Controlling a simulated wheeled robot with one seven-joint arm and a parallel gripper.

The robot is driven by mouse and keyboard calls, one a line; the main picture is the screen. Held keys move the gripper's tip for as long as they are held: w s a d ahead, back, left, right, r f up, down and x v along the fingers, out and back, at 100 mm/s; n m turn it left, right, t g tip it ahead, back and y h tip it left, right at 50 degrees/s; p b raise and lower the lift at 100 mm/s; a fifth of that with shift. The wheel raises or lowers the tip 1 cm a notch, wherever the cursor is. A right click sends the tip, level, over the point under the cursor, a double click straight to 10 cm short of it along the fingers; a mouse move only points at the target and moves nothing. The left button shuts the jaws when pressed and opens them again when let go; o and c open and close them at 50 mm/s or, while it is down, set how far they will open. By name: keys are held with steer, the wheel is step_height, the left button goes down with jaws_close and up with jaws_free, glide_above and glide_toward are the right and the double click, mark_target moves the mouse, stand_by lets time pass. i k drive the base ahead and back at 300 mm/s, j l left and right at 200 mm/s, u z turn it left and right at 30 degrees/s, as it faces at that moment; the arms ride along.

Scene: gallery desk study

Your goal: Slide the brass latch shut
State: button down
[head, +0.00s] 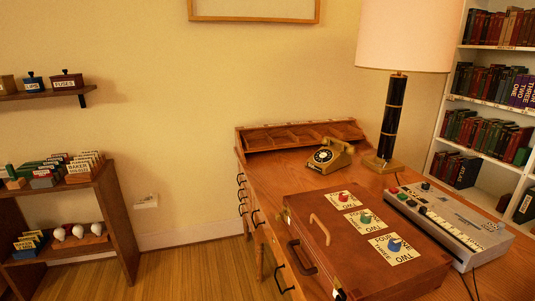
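A brown wooden case (372,276) lies closed on the wooden desk in the head view. A dark carrying handle (302,258) is on its left side. Small pale fittings show at its left edge, one near the back corner (287,213) and one near the front (339,293). They may be latches, but they are too small to tell whether either is the brass latch or how it stands. A tan bar handle (320,228) lies on the lid beside three label plates with red, green and blue knobs. My gripper is not in view.
A grey console (445,222) with buttons sits right of the case. A gold rotary telephone (330,156) and a tall lamp (391,120) stand behind. Drawer pulls (242,195) stick out from the desk's left side. The floor (195,275) left of the desk is clear.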

mark_target(279, 216)
steer(key=u, duration=1.05)
steer(key=i+u, duration=0.1)
steer(key=u, duration=0.15)
steer(key=i+j, duration=0.1)
steer(key=i, duration=2.05)
steer(key=l+z, duration=0.1)
steer(key=z, duration=0.45)
